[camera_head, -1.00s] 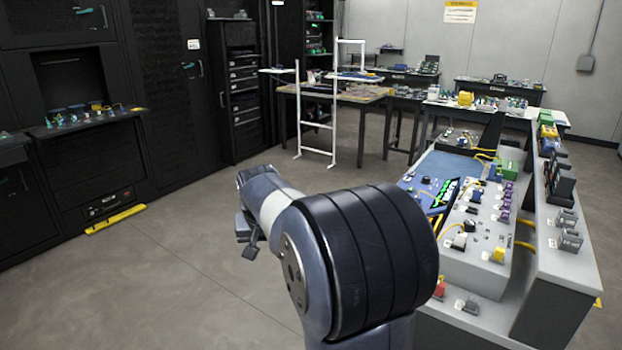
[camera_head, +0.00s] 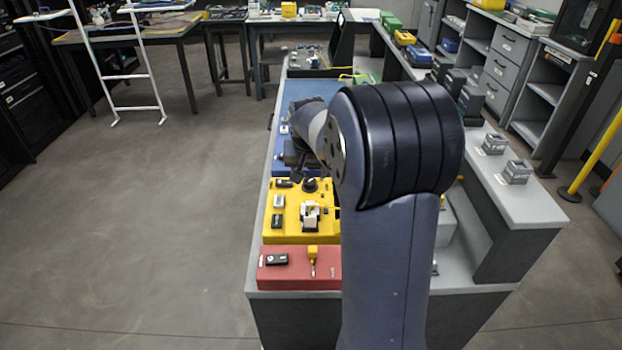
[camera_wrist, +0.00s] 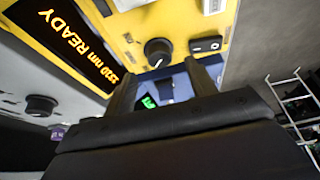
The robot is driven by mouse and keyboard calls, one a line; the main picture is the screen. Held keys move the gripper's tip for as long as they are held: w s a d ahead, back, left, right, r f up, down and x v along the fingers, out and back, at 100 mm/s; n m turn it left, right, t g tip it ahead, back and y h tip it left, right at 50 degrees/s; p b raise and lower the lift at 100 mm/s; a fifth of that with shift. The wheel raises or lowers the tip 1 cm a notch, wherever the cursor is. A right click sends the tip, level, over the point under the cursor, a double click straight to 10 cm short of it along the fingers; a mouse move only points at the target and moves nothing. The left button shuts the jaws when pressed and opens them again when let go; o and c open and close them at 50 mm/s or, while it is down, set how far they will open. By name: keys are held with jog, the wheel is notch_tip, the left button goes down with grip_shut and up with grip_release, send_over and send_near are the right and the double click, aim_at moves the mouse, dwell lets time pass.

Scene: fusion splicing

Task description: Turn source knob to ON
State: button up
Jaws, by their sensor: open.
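A round black knob (camera_wrist: 158,50) sits on the yellow panel (camera_wrist: 95,14) in the wrist view, beside a lit display (camera_wrist: 75,42) reading "1310 nm READY". In the head view this knob (camera_head: 311,185) is at the back of the yellow box (camera_head: 274,231). My gripper (camera_wrist: 165,84) is open and empty, its two fingers apart, with the knob beyond the fingertips and not between them. In the head view my gripper (camera_head: 294,160) hangs near the yellow box's far edge, partly hidden by my arm.
A second black knob (camera_wrist: 40,105) is on a grey panel beside the yellow one. A black rocker-like switch (camera_wrist: 206,44) lies near the source knob. A red box (camera_head: 285,275) stands in front of the yellow box, a blue one (camera_head: 281,169) behind. Open floor lies left.

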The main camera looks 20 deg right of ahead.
aim_at(310, 181)
jog(key=shift+x, duration=2.35)
jog(key=shift+d, duration=0.1)
jog(key=c, duration=1)
